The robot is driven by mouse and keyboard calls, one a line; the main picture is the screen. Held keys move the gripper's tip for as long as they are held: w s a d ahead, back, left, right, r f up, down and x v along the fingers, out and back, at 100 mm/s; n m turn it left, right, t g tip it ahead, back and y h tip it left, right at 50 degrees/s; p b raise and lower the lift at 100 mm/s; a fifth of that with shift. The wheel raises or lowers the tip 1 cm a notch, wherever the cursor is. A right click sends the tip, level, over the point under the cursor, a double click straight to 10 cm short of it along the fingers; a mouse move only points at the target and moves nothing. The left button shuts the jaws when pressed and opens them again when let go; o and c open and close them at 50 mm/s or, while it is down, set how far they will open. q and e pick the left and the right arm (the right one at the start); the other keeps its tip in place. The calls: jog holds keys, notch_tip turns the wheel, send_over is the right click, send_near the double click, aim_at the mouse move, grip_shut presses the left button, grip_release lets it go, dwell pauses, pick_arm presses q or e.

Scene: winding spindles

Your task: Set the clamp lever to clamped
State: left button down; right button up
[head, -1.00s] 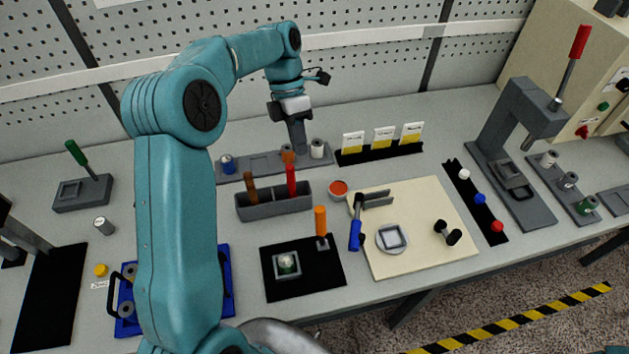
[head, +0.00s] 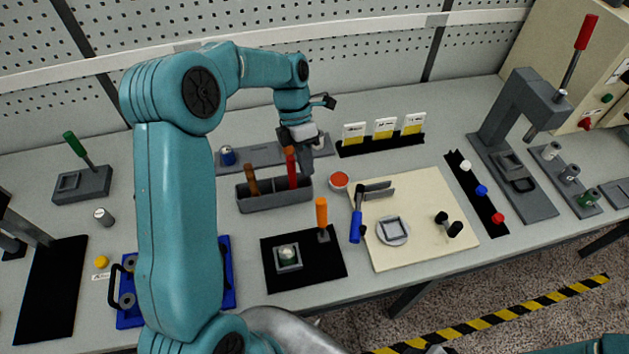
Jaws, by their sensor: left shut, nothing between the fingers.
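A lever with a blue handle (head: 356,228) and a grey clamp arm (head: 375,191) is mounted at the left side of a cream board (head: 420,258). The handle points toward the table's front edge. A round grey piece with a square recess (head: 392,231) sits on the board, to the right of the handle. My left gripper (head: 308,169) is shut and empty. It is above the back right of the grey tool holder (head: 272,202), behind and to the left of the blue-handled lever and apart from it. My right gripper does not show.
A red-handled tool (head: 291,168) stands close beside my left gripper. A red-topped round pot (head: 339,181) lies between the holder and the board. Black knobs (head: 448,225) are at the board's right.

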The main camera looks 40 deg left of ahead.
pick_arm(q)
jog(key=d, duration=0.1)
jog(key=s+d+f+b, duration=0.1)
jog(key=s+d+b, duration=0.1)
jog(key=d, duration=0.1)
jog(key=shift+s+f, duration=0.1)
jog(key=shift+f, duration=0.3)
